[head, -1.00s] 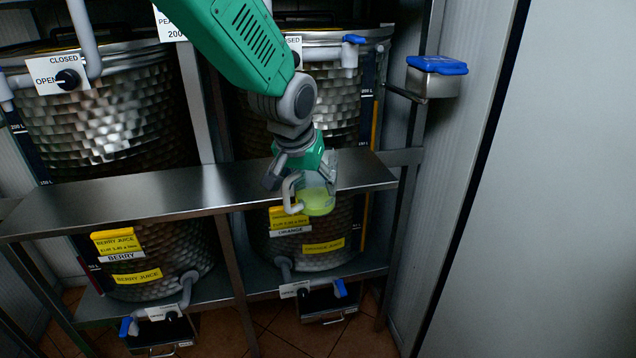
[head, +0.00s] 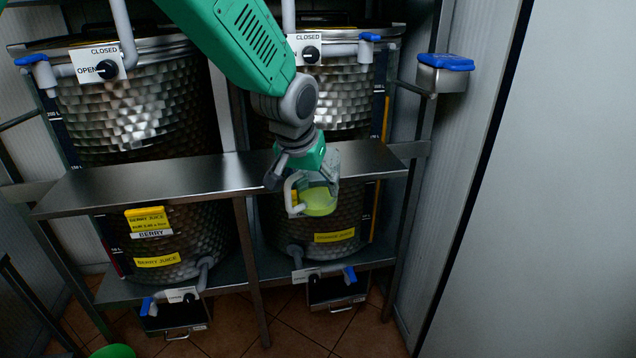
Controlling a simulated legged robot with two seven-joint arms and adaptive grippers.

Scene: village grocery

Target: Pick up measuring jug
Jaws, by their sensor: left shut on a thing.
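A clear measuring jug (head: 319,200) with a pale handle and yellow-green at its bottom is in the head view, right of centre. My left gripper (head: 292,181) comes down from above and is shut on the jug at its handle side. The jug appears in front of the steel shelf's front edge; I cannot tell its exact gap from the shelf. The fingers partly hide the handle. My right gripper does not show.
A steel shelf (head: 150,182) runs across two dimpled tanks, the berry tank (head: 130,110) and the orange tank (head: 345,105). Below are taps and drip trays (head: 338,292). A blue-lidded box (head: 445,72) hangs at right. A green round thing (head: 113,351) is at bottom left.

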